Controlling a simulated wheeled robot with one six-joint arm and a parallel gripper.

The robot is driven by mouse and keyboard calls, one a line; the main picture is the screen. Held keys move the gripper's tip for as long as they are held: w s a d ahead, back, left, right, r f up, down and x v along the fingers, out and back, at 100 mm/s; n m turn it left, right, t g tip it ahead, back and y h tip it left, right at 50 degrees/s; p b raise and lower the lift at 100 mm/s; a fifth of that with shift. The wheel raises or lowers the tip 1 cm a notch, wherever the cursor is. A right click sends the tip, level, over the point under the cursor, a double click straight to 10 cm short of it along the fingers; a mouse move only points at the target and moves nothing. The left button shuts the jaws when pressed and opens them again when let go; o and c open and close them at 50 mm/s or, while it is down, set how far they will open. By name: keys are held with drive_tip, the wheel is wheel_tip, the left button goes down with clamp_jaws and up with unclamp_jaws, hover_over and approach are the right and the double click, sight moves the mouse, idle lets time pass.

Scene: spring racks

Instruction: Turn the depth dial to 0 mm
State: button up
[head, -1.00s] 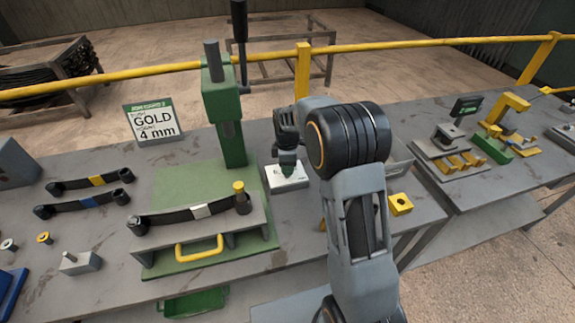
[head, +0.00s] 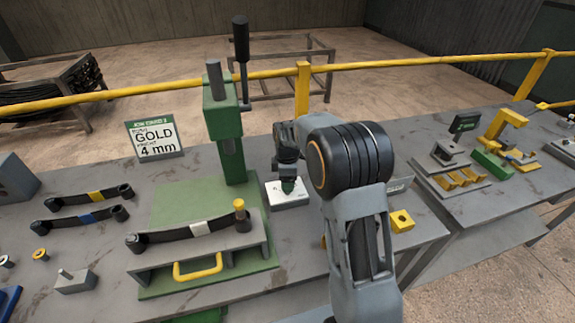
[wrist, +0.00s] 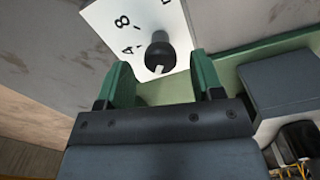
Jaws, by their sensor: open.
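The depth dial is a black knob (wrist: 160,52) with a short white pointer mark, on a white plate (wrist: 105,17) with black numerals. A 4 and an 8 show left of the knob in the wrist view; another mark at the top is cut off. The pointer is toward the bottom of the picture, away from the 8; no 0 is readable. My gripper (wrist: 164,70) is open, its green fingers either side of the knob with gaps visible. In the head view my gripper (head: 288,186) is over the white plate (head: 281,203), hiding the knob.
A green press (head: 221,118) with a leaf spring on its stand (head: 260,258) is left of my gripper. A sign (head: 155,136) reads GOLD, 4 mm. A yellow block (head: 402,221) lies right of my arm. Several small parts lie at the left.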

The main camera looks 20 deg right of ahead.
wheel_tip(320, 180, up, 13)
drive_tip(key=shift+f, duration=0.15)
idle(0.5)
drive_tip(key=s+f+m+t, duration=0.2)
drive_tip(key=s+m+t, duration=0.2)
drive_tip(key=s+m, duration=1.1)
drive_tip(key=shift+s, duration=4.25)
